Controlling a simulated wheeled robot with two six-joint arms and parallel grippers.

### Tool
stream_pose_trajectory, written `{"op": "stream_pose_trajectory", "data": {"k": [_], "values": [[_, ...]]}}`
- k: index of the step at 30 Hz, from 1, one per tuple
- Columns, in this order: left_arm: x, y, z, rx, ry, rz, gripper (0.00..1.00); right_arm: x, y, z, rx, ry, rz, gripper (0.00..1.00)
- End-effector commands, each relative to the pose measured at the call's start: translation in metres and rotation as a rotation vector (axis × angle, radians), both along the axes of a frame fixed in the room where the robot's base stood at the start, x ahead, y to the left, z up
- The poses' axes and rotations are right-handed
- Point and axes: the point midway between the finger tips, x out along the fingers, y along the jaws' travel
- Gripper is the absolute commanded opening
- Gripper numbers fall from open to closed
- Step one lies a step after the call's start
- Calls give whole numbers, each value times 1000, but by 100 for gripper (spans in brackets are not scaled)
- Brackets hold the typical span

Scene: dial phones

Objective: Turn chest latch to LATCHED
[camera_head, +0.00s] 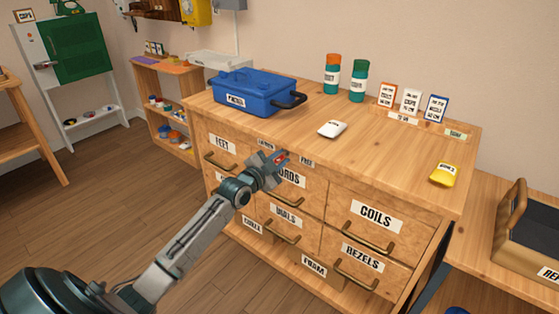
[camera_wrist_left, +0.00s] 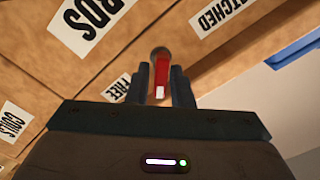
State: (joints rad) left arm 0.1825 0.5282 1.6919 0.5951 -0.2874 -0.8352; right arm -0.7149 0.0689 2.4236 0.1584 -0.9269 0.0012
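The chest latch (camera_wrist_left: 161,72) is a red lever with a white tip on a round pivot. It also shows as a small red piece at my gripper's tip in the head view (camera_head: 281,157). It sits on the chest's front between the LATCHED label (camera_wrist_left: 217,14) and the FREE label (camera_wrist_left: 117,88). My left gripper (camera_head: 276,164) is at the latch, with one finger on each side of it in the wrist view (camera_wrist_left: 160,84). Exact finger contact is hard to see. My right gripper is not in view.
The wooden chest (camera_head: 408,158) has several labelled drawers with brass handles (camera_head: 368,239) near my arm. On top stand a blue toolbox (camera_head: 254,95), a white object (camera_head: 332,129), two jars (camera_head: 359,82) and a yellow object (camera_head: 444,174). The floor at left is clear.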

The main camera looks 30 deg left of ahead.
Motion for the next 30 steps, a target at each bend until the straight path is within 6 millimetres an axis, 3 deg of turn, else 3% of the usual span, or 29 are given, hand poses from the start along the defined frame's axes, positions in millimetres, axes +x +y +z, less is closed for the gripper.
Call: {"op": "stream_pose_trajectory", "data": {"k": [2, 5, 17, 30], "values": [[0, 0, 0, 0, 0, 0, 16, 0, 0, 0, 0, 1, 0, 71], [0, 0, 0, 0, 0, 0, 0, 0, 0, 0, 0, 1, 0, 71], [0, 0, 1, -54, 4, 0, 0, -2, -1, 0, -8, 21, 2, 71], [0, 3, 3, -394, 32, 0, 0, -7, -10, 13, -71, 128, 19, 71]]}}
